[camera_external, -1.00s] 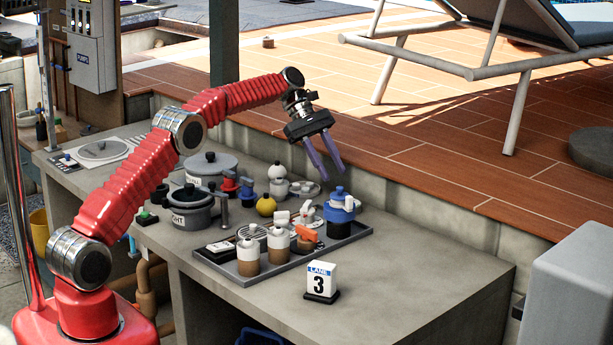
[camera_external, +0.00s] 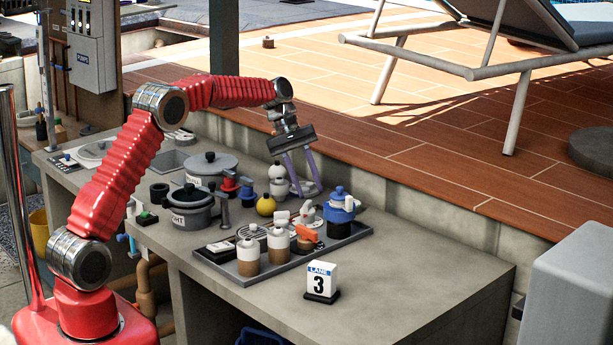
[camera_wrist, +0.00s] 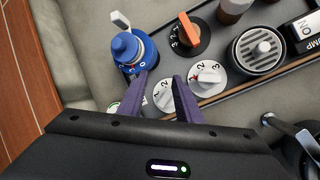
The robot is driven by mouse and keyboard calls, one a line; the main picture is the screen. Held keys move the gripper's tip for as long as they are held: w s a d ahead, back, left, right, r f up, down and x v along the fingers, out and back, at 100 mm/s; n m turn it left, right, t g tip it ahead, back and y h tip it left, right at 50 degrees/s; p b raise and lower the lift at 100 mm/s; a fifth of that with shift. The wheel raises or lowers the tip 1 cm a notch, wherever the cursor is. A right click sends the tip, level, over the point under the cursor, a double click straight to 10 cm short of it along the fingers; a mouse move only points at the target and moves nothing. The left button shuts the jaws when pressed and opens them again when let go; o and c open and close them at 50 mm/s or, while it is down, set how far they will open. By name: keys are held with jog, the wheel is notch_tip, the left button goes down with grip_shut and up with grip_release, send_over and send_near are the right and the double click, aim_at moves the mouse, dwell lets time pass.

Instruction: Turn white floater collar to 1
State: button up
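A white numbered dial with a 1 and a 2 (camera_wrist: 166,95) shows between my fingertips in the wrist view. A second white numbered dial (camera_wrist: 208,78) with a white grip stands just right of it on the tray. I cannot tell which one is the white floater collar. My gripper (camera_external: 305,190) is open, pointing down, and it also shows in the wrist view (camera_wrist: 166,85). Its fingers straddle the first dial in the picture; contact is not clear. A white ball-topped piece (camera_external: 277,178) stands beside the fingers. A blue floater (camera_wrist: 135,52) with a numbered collar stands close to the left finger.
An orange-handled black dial (camera_wrist: 188,35) and a round strainer (camera_wrist: 258,50) sit on the grey tray (camera_external: 245,279). A yellow ball (camera_external: 266,205), pots (camera_external: 190,211) and white-topped bottles (camera_external: 248,256) crowd nearby. The counter right of the lane-3 sign (camera_external: 321,281) is clear.

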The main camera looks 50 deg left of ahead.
jog(key=s+m, duration=0.1)
jog(key=s, duration=0.1)
jog(key=s+r+m+y, duration=0.1)
jog(key=s, duration=0.2)
jog(key=s+a+m, duration=0.1)
jog(key=s, duration=0.1)
jog(key=shift+s+r+t+y, duration=0.3)
jog(key=shift+s+y, duration=0.1)
jog(key=s+r+m+y, duration=0.1)
jog(key=s+m, duration=0.1)
jog(key=s, duration=0.6)
jog(key=s+a+r+m+t+y, duration=0.1)
jog(key=s+m, duration=0.2)
jog(key=s, duration=0.6)
jog(key=shift+s+r+y, duration=0.25)
jog(key=shift+s+y, duration=0.05)
jog(key=shift+c, duration=0.2)
